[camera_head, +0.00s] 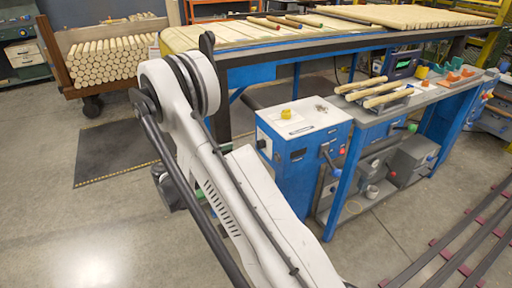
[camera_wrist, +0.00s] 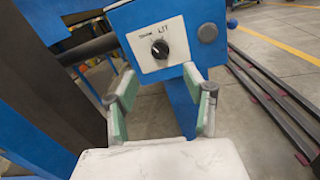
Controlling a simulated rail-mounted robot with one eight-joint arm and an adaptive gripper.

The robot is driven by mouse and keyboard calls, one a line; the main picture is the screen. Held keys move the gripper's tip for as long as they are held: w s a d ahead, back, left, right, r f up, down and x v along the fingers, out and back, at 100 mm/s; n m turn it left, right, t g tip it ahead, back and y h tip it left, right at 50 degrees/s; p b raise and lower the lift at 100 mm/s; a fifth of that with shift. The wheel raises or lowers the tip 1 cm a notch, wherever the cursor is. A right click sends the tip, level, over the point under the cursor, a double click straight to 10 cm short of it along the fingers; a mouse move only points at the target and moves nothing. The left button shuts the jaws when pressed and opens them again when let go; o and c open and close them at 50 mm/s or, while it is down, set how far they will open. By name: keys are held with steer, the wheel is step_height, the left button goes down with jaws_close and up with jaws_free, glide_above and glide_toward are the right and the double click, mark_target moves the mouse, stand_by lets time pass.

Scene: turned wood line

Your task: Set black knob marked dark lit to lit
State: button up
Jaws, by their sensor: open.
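In the wrist view a black knob (camera_wrist: 160,49) sits on a white plate (camera_wrist: 148,60) on the blue front of a machine. Lettering above the knob reads dark on the left and lit on the right. The exact setting of its pointer is too small to tell. My gripper (camera_wrist: 158,82) is open and empty, with its green-padded fingers below the knob in the picture and apart from each other. No finger visibly touches the knob. In the head view the blue cabinet (camera_head: 285,172) stands just right of my arm, and my gripper is hidden.
A workbench (camera_head: 425,95) with wooden rods stands right of the cabinet. A long table (camera_head: 345,42) runs behind, and a cart of dowels (camera_head: 65,35) stands at the back left. Dark rails (camera_wrist: 270,95) lie on the floor at right. Open floor lies left of my arm.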

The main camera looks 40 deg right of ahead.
mark_target(257, 144)
steer(key=b+x, duration=0.2)
steer(key=x, duration=0.8)
steer(key=shift+d, duration=0.3)
steer(key=c, duration=1.1)
steer(key=m+b, duration=0.2)
steer(key=m, duration=0.3)
steer(key=shift+s+f+m, duration=0.1)
steer(key=shift+m, duration=0.2)
steer(key=m+b, duration=0.1)
steer(key=m, duration=0.5)
steer(key=shift+b, duration=0.3)
steer(key=shift+m, duration=0.3)
